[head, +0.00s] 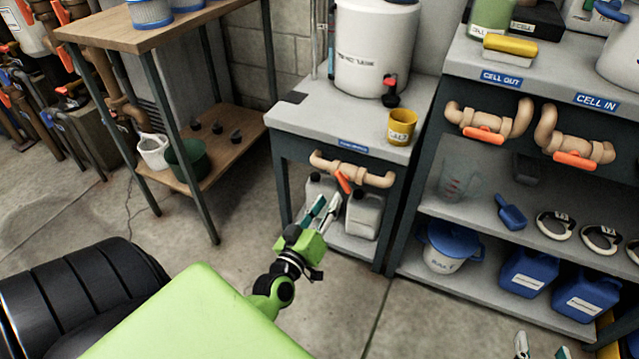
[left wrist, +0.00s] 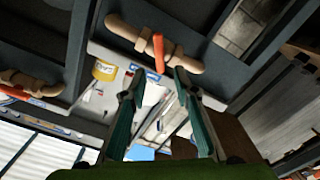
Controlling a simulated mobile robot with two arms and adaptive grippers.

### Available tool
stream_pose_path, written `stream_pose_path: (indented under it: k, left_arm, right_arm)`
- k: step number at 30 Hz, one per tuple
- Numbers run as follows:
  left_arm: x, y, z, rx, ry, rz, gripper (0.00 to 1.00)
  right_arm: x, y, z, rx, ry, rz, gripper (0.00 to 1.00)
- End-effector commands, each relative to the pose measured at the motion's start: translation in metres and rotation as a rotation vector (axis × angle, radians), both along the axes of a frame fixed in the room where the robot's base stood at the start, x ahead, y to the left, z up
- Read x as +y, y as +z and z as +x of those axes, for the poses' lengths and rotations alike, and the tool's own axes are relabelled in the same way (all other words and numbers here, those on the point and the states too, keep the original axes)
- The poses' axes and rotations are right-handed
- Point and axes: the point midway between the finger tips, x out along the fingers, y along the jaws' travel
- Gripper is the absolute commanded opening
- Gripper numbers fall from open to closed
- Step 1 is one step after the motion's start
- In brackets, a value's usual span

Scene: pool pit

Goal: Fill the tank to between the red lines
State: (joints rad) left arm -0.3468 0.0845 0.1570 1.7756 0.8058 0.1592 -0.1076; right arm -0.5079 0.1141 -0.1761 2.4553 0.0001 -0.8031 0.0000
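The white cylindrical tank (head: 372,55) stands on a grey bench (head: 310,122); I cannot make out red lines on it. A thin upright tube (head: 331,40) is at its left. A tan pipe (head: 375,179) with an orange valve handle (head: 344,182) runs across the bench front. My left gripper (head: 324,212) is open and empty, just below the handle in the head view. In the left wrist view the handle (left wrist: 158,53) appears beyond the gap between the fingertips (left wrist: 158,85), apart from them. My right gripper (head: 542,352) shows only two separated fingertips at the bottom edge.
A yellow cup (head: 401,127) sits on the bench top, with white jugs (head: 364,214) underneath. At right, a shelf unit (head: 450,208) has two more orange-handled pipes (head: 482,135) (head: 574,157). A wooden table (head: 160,35) stands left. The floor between is clear.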

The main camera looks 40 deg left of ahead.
Motion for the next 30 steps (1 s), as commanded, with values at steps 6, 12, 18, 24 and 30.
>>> stream_pose_path:
  k: [6, 12, 18, 24, 30]
  left_arm:
    - [-0.009, -0.001, -0.035, 0.001, -0.001, 0.001, 0.28]
    - [-0.011, 0.000, -0.046, -0.001, -0.001, 0.000, 0.28]
    - [-0.011, 0.000, -0.046, -0.001, 0.000, 0.000, 0.28]
    - [-0.011, 0.000, -0.046, -0.001, 0.000, 0.000, 0.28]
    - [-0.016, 0.002, -0.045, 0.001, -0.013, 0.006, 0.28]
  right_arm:
    - [0.000, 0.000, 0.000, 0.000, 0.000, 0.000, 0.40]
    - [0.000, 0.000, 0.000, 0.000, 0.000, 0.001, 0.40]
    - [0.000, 0.000, 0.000, 0.000, 0.000, 0.001, 0.40]
    - [0.000, 0.000, 0.000, 0.000, 0.000, 0.001, 0.40]
    - [0.000, 0.000, 0.000, 0.000, 0.000, 0.001, 0.40]
